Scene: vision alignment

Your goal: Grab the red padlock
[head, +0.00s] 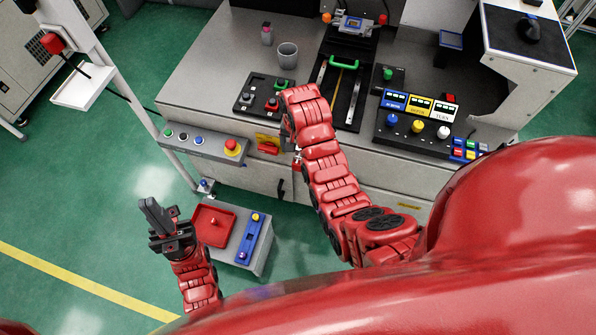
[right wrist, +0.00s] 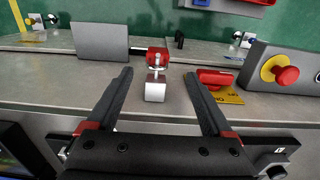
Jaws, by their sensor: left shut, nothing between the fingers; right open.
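The red padlock (right wrist: 152,55) shows in the right wrist view with a silver shackle, beside a silver metal block (right wrist: 155,89) on the grey cabinet front. My right gripper (right wrist: 158,74) is open. The padlock appears between and slightly beyond its fingertips, with no contact visible. In the head view my right arm hides most of this spot. My left gripper (head: 155,218) is shut and empty, over the floor at the lower left, away from the padlock.
A red handle on a yellow label (right wrist: 216,78) and an emergency stop button (right wrist: 280,72) sit beside the padlock. The workbench (head: 205,78) carries a cup (head: 287,55) and button panels. A red tray (head: 212,225) stands on a low cart near my left gripper.

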